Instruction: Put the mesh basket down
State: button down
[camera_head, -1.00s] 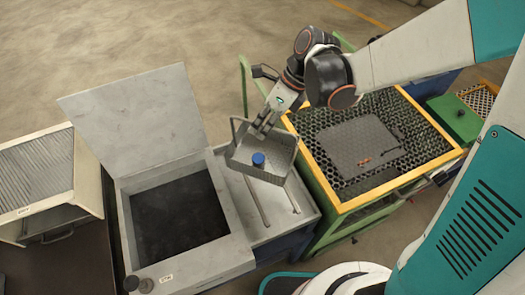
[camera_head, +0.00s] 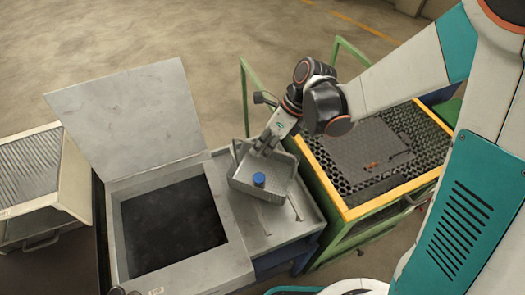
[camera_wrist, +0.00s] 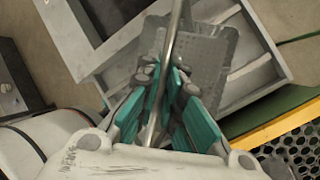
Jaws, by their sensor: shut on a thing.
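The grey mesh basket (camera_head: 262,188) hangs from my gripper (camera_head: 267,143) over the grey side shelf (camera_head: 308,213) beside the open tank. A blue-topped piece (camera_head: 259,179) is inside the basket. In the wrist view, my gripper (camera_wrist: 168,105) has its teal fingers shut on the basket's rod-like handle (camera_wrist: 174,40). The basket (camera_wrist: 190,62) shows beyond the fingers, partly hidden by them. I cannot tell whether its bottom touches the shelf.
The tank's dark opening (camera_head: 170,228) lies left of the basket, with its lid (camera_head: 130,115) standing open. A yellow-rimmed green cart (camera_head: 395,195) with a perforated top is close on the right. A louvred box (camera_head: 35,190) stands at far left.

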jog(key=shift+s, duration=0.1)
jog(key=c, duration=1.8)
grip_release()
jog(key=shift+o, duration=0.2)
jog(key=p+v, duration=0.2)
jog(key=v, duration=0.9)
jog(key=s+d+r+n+t+h, duration=0.2)
jog(key=s+d+r+n+t, duration=0.2)
jog(key=d+n, duration=0.4)
jog(key=s+d+r+n+t+h, duration=0.3)
jog(key=s+d+r+n+t, duration=0.2)
jog(key=n, duration=0.9)
jog(key=shift+s+d+n, duration=0.3)
jog(key=shift+s+d, duration=0.7)
jog(key=shift+d, duration=1.2)
jog(key=shift+r, duration=0.1)
